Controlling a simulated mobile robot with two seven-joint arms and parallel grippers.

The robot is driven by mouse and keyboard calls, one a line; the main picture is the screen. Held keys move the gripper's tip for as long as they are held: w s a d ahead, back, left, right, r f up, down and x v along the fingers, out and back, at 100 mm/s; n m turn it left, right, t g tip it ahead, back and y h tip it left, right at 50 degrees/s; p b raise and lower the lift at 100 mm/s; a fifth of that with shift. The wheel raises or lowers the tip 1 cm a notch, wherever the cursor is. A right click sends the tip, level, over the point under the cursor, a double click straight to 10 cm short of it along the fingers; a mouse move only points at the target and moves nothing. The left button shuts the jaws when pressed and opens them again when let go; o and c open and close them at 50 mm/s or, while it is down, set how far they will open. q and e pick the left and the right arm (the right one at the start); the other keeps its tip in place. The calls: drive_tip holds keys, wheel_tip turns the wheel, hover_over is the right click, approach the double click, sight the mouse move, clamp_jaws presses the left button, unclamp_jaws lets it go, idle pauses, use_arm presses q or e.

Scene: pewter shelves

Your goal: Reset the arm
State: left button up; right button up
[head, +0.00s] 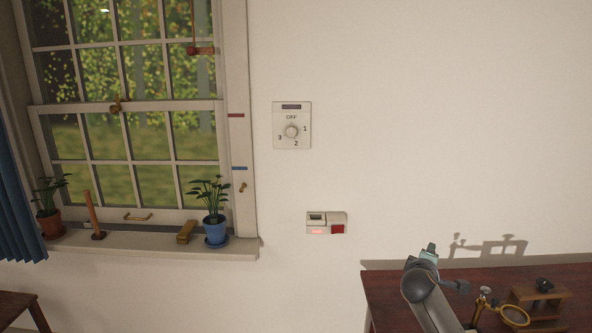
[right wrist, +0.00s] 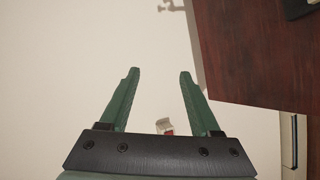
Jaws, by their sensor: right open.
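My right arm rises from the bottom edge of the head view, in front of the dark wooden table (head: 400,278). Its gripper (head: 431,250) shows small and greenish beyond the dark wrist joint, below and to the right of the wall switch. In the right wrist view the two green fingers of the right gripper (right wrist: 158,73) stand apart with nothing between them, against the pale wall. My left gripper is in neither view.
A wall switch with a red button (head: 337,229) sits below a rotary dial (head: 291,131); the switch also shows in the right wrist view (right wrist: 164,124). A brass-ringed magnifier (head: 514,316) and wooden stand (head: 540,297) occupy the table. Potted plants (head: 214,200) line the windowsill at left.

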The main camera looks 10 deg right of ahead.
drive_tip(key=w+a+r+m+t+y, duration=0.3)
drive_tip(key=a+t+y, duration=0.1)
drive_tip(key=a, duration=0.2)
drive_tip(key=w+a+r+m+t+y, duration=0.2)
drive_tip(key=w+a+m+t+y, duration=0.15)
drive_tip(key=a, duration=0.25)
drive_tip(key=s+a+f+n+g+y, duration=0.1)
drive_tip(key=s+a+f+g, duration=0.15)
drive_tip(key=s+f, duration=0.4)
drive_tip(key=s+a+f+g+y, duration=0.1)
drive_tip(key=s+a+f, duration=0.35)
drive_tip(key=f, duration=0.35)
drive_tip(key=s+a+f+n+g+y, duration=0.1)
drive_tip(key=s+a+f, duration=0.2)
drive_tip(key=s+f, duration=0.4)
drive_tip(key=s+a+f+g, duration=0.1)
drive_tip(key=s+a+f, duration=0.1)
drive_tip(key=s, duration=0.5)
drive_tip(key=s+a+f+m+g+y, duration=0.1)
drive_tip(key=s+a+f, duration=0.2)
drive_tip(key=s+f, duration=0.2)
drive_tip(key=s+a+f+g, duration=0.2)
drive_tip(key=s+a+f, duration=0.1)
drive_tip(key=s, duration=0.8)
drive_tip(key=shift+s+f+m, duration=0.2)
drive_tip(key=shift+f+m, duration=0.05)
drive_tip(key=shift+m, duration=0.1)
drive_tip(key=shift+y, duration=0.25)
drive_tip(key=shift+c, duration=1.1)
